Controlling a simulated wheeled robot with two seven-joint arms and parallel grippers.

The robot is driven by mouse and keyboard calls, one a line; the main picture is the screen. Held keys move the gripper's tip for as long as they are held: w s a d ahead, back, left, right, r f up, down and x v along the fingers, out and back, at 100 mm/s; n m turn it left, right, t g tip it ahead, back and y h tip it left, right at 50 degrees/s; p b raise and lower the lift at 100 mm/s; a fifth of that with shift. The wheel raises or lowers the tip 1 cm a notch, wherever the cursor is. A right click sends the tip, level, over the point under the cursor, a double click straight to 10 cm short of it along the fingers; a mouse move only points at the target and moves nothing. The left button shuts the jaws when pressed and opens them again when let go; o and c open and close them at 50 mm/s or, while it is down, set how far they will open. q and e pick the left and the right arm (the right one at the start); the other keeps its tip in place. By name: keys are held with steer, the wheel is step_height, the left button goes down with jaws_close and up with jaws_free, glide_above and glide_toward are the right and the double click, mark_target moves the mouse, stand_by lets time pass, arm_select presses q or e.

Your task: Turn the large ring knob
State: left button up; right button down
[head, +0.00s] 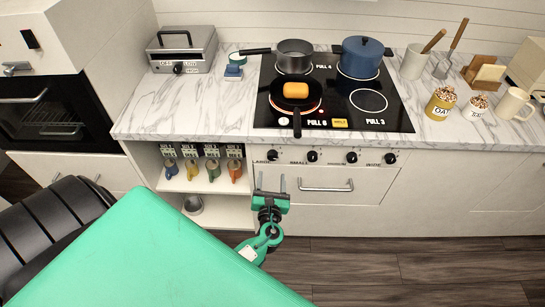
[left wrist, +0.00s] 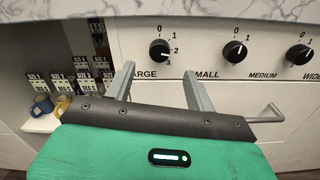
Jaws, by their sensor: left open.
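The large ring knob (head: 272,155) is the leftmost black knob on the white stove front. In the left wrist view the large ring knob (left wrist: 159,50) sits above a partly hidden "LARGE" label, with marks 0 to 3 around it. Its pale pointer mark looks turned to the lower right, near 2 to 3. My left gripper (head: 271,184) is open and empty, just below the knob in the head view. In the left wrist view its grey fingers (left wrist: 158,78) stand apart, one on each side of the knob's line, with tips below it. I see no contact. My right gripper is out of view.
The small ring knob (left wrist: 235,50) and medium ring knob (left wrist: 299,54) stand to the right. A drawer handle (head: 326,187) juts out below them. The marble counter edge (head: 200,136) overhangs above. Open shelves with several mugs (head: 213,169) lie to the left.

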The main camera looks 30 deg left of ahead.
mark_target(272, 157)
arm_select(q)
steer(key=p+x, duration=0.1)
steer(key=x, duration=0.8)
steer(key=shift+a, duration=0.1)
steer(key=shift+c, duration=0.4)
